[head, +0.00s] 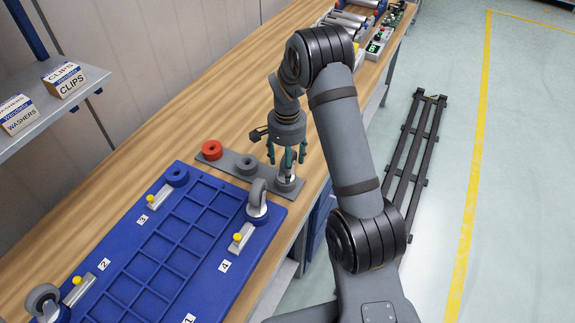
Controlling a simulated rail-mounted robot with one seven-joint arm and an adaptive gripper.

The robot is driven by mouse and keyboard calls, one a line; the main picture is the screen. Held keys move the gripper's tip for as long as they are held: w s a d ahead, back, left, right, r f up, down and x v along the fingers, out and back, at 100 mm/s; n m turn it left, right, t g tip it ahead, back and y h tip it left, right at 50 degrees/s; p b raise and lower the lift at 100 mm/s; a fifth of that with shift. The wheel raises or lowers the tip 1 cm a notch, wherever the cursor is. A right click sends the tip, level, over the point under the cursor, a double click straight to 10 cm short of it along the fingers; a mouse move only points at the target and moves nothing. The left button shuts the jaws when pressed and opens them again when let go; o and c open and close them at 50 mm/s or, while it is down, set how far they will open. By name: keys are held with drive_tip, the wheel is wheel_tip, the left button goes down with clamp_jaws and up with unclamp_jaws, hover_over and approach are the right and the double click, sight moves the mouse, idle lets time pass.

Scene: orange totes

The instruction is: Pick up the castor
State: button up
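A castor (285,182) with a dark wheel and pale metal base stands at the right end of a grey strip (220,167) on the wooden bench. My gripper (287,163) points down directly above it, with its teal fingers spread apart around the castor's upper part. The fingers partly hide the castor, and I cannot tell whether they touch it. A second castor (257,203) stands upright on the blue fixture board (152,262) near position 4. A third castor (43,299) is at the board's lower left.
A red ring (211,150) and a grey ring (247,165) sit on the strip. Yellow-knobbed clamps and a blue round holder (177,175) are on the board. A shelf (60,112) with boxes is at left. The bench (150,160) is clear behind the board.

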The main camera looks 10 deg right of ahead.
drive_tip(key=shift+w+f+p, duration=0.1)
drive_tip(key=shift+f+p, duration=0.2)
drive_tip(key=shift+f, duration=1.15)
drive_tip(key=shift+c, duration=1.4)
drive_tip(key=shift+r, duration=0.15)
drive_tip(key=c, duration=1.3)
